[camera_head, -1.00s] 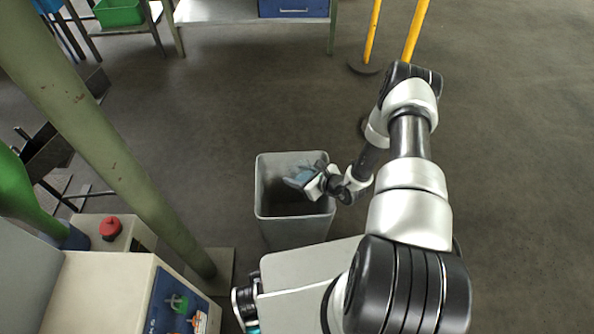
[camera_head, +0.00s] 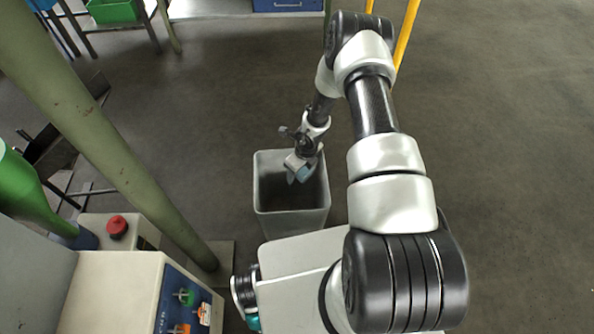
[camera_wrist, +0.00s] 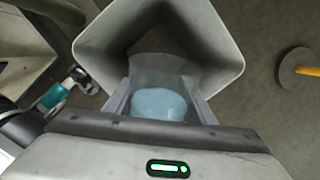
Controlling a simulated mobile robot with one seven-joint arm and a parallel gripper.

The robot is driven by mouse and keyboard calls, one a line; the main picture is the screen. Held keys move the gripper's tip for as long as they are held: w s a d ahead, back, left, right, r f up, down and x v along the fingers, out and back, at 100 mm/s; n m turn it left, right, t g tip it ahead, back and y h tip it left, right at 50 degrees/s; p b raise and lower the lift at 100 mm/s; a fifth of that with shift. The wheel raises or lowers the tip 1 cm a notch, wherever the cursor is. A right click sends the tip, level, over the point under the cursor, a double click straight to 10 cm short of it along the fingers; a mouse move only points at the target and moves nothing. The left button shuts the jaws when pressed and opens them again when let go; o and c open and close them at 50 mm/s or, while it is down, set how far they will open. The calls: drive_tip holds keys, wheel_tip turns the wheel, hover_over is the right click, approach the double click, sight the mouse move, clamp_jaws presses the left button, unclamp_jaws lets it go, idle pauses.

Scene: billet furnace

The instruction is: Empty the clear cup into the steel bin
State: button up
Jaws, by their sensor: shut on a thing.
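The steel bin (camera_head: 261,205) stands on the floor in front of my base, open at the top. In the wrist view its rim (camera_wrist: 222,32) fills the upper middle. My gripper (camera_head: 300,168) is over the bin's opening, near the far rim, and is shut on the clear cup (camera_head: 303,175). In the wrist view the clear cup (camera_wrist: 165,72) sits between the two fingers, with a pale blue round patch at its near end. I cannot tell whether anything is inside the cup. The bin's inside looks dark, and no contents can be made out.
A green slanted post (camera_head: 120,150) and a control box with a red button (camera_head: 117,226) stand on the left. Yellow posts (camera_head: 406,35) stand at the back. A bench with a blue box (camera_head: 288,5) is at the far edge.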

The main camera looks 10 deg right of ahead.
drive_tip(key=shift+r+g+h+b, duration=0.35)
drive_tip(key=shift+g+h, duration=0.25)
drive_tip(key=shift+g, duration=0.3)
drive_tip(key=shift+r, duration=0.1)
drive_tip(key=shift+g, duration=0.3)
drive_tip(key=shift+r+g+h+b, duration=0.3)
drive_tip(key=shift+g+h+b, duration=0.2)
drive_tip(key=shift+h+b, duration=0.15)
drive_tip(key=shift+s+r, duration=0.1)
drive_tip(key=shift+g+b, duration=0.3)
drive_tip(key=shift+b, duration=0.35)
drive_tip(key=shift+r+g+h+b, duration=0.3)
drive_tip(key=shift+g+h+b, duration=0.15)
drive_tip(key=shift+g+b, duration=0.15)
drive_tip(key=shift+g+h+b, duration=0.3)
drive_tip(key=shift+g+b, duration=0.1)
drive_tip(key=shift+b, duration=0.65)
drive_tip(key=shift+r+b, duration=0.25)
drive_tip(key=shift+b, duration=0.2)
